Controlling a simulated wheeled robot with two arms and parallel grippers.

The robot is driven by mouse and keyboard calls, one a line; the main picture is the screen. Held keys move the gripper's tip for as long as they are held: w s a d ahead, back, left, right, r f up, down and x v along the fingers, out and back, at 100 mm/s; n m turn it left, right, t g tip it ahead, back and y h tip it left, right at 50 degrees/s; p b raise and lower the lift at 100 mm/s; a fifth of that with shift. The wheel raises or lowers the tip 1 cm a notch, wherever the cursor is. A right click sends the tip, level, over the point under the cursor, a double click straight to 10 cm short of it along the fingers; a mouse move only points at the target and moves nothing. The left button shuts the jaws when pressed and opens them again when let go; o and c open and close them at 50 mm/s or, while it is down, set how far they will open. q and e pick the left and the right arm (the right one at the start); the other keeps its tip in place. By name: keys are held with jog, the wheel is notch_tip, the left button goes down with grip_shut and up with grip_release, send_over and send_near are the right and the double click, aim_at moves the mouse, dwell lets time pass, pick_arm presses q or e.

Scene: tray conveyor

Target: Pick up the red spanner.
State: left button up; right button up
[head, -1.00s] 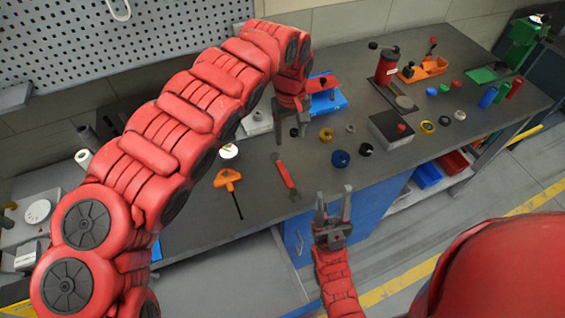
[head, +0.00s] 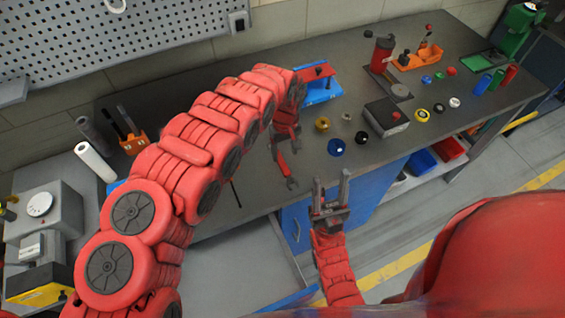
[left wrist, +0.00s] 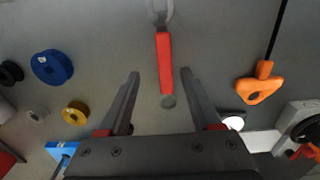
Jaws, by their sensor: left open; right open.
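The red spanner (head: 284,168) lies on the grey bench top below my left gripper (head: 285,147). In the left wrist view the spanner (left wrist: 165,62) lies lengthwise between the two fingers of the left gripper (left wrist: 160,77), with its grey open jaw toward the top of the picture. The left gripper is open and holds nothing. In the head view it covers part of the spanner. Whether the fingers are at the spanner's height I cannot tell. My right gripper (head: 331,190) is open and empty, at the front edge of the bench.
An orange-handled hex key (left wrist: 260,87) lies to the right in the left wrist view. A blue ring (head: 336,147) and a yellow ring (head: 322,125) stand to the spanner's right in the head view. A black-and-grey box (head: 385,117) is further right.

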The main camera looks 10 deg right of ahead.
aim_at(283, 164)
pick_arm(q)
jog(key=shift+s+a+f+p, duration=0.1)
jog(key=shift+f+p, duration=0.2)
jog(key=shift+p, duration=0.05)
jog(key=f, duration=0.1)
jog(key=f+p, duration=0.1)
jog(key=f, duration=0.1)
jog(key=shift+s+a, duration=0.1)
jog(key=shift+a, duration=0.1)
jog(key=shift+f, duration=0.6)
jog(key=shift+a, duration=0.1)
grip_shut()
